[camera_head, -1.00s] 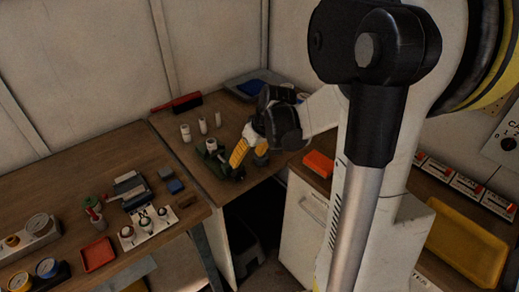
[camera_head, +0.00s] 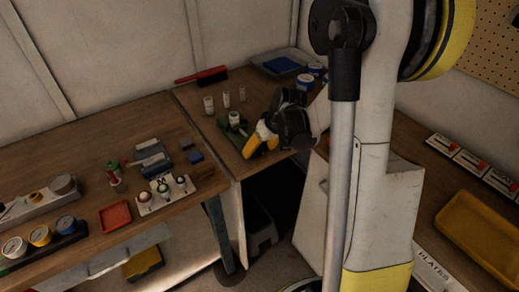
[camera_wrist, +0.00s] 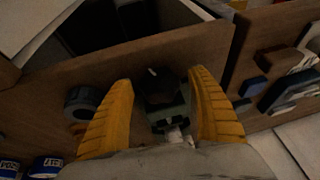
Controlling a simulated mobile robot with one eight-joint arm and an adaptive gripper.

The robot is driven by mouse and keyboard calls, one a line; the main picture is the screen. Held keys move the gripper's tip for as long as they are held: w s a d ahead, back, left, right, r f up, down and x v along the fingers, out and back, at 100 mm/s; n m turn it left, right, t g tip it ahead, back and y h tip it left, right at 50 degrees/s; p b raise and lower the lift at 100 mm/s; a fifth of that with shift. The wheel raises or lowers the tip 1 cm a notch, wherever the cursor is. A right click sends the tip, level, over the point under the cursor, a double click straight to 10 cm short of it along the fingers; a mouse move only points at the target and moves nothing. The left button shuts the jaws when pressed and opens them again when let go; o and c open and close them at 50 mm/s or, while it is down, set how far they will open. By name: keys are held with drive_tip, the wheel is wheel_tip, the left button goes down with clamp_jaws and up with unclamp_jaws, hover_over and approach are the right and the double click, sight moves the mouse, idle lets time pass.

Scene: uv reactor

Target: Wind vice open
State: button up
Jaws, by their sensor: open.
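The vice (camera_head: 226,128) is a dark green tool near the front edge of the back table, with a pale round part showing on it. In the wrist view the vice (camera_wrist: 168,116) lies between my fingers, with a dark rounded end and a small light pin at the table edge. My gripper (camera_head: 250,152) has yellow fingers and sits just right of the vice, close to the table edge. In the wrist view my gripper (camera_wrist: 162,80) is open, one finger on each side of the vice's dark end. I cannot tell whether the fingers touch it.
Several pale cylinders (camera_head: 225,100) stand behind the vice. A red-handled brush (camera_head: 205,75) and a grey tray (camera_head: 284,62) lie farther back. A dark roll (camera_wrist: 84,103) lies left in the wrist view. The left bench holds a red tray (camera_head: 115,216) and gauges (camera_head: 40,236).

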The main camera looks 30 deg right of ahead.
drive_tip(key=c, duration=1.2)
drive_tip(key=shift+o, duration=0.2)
drive_tip(key=shift+a+h+b, duration=0.15)
drive_tip(key=shift+h+b, duration=0.15)
drive_tip(key=shift+h, duration=0.8)
drive_tip(key=shift+n+h, duration=0.3)
drive_tip(key=shift+h, duration=0.2)
drive_tip(key=o, duration=1.2)
drive_tip(key=shift+c, duration=0.2)
drive_tip(key=v, duration=1.2)
